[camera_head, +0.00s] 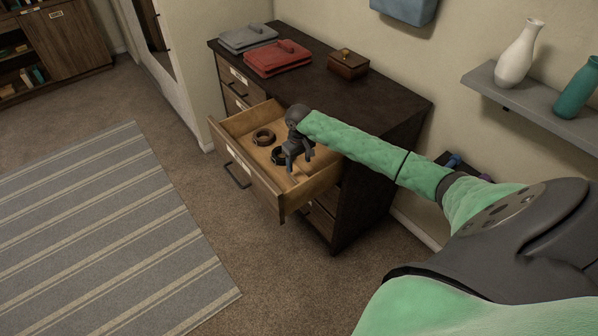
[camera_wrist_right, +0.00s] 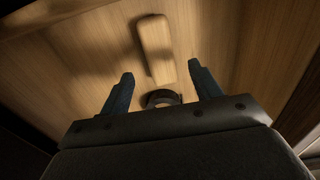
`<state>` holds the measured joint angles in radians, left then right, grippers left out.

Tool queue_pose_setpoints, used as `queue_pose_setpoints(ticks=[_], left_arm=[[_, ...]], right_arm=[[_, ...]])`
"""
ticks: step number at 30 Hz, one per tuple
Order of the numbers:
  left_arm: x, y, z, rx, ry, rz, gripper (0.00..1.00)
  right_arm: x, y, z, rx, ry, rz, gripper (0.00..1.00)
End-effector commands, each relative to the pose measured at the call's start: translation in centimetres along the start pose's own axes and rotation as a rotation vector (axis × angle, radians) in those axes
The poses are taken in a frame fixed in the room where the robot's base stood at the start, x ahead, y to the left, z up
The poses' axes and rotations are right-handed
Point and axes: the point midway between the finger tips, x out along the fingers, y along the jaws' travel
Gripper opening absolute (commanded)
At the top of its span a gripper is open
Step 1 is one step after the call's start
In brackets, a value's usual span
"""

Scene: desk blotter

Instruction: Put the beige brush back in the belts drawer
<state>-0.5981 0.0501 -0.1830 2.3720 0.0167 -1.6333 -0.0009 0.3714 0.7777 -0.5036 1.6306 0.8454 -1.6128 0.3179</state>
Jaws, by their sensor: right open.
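The open drawer (camera_head: 246,185) sticks out of the dark dresser and holds coiled belts. A brown belt (camera_head: 264,137) lies at its left and a dark belt (camera_head: 278,156) lies near its middle. My right gripper (camera_head: 291,168) is inside the drawer, pointing down, open and empty. In the right wrist view its two fingertips (camera_wrist_right: 160,85) are apart. The beige brush (camera_wrist_right: 155,48) lies on the drawer floor just beyond them, not gripped. A dark coil (camera_wrist_right: 160,98) shows between the fingers. In the head view the brush cannot be made out behind my right arm. My left gripper is not in view.
The dresser top (camera_head: 345,95) bears grey folded clothing (camera_head: 247,38), red folded clothing (camera_head: 277,58) and a small wooden box (camera_head: 348,64). A wall shelf (camera_head: 530,105) with vases is at the right. The carpet before the drawer is clear.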

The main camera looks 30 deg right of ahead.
Motion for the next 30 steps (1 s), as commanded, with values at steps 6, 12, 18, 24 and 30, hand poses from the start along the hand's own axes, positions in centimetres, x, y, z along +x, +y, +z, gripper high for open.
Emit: queue_pose_setpoints(ticks=[6,12,18,24,30], left_arm=[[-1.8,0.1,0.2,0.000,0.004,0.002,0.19],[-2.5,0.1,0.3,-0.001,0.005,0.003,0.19],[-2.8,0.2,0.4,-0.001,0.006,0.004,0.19],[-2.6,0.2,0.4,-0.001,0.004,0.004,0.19],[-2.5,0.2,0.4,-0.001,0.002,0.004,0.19]], right_arm=[[-3.2,0.0,-0.1,-0.001,0.001,0.000,0.63],[-4.5,0.0,0.0,0.000,0.001,0.000,0.63],[-4.6,0.0,0.0,0.000,0.000,0.000,0.63],[-4.6,0.0,0.0,0.000,0.000,0.000,0.63],[-4.6,0.0,0.0,-0.006,0.000,0.000,0.63]])
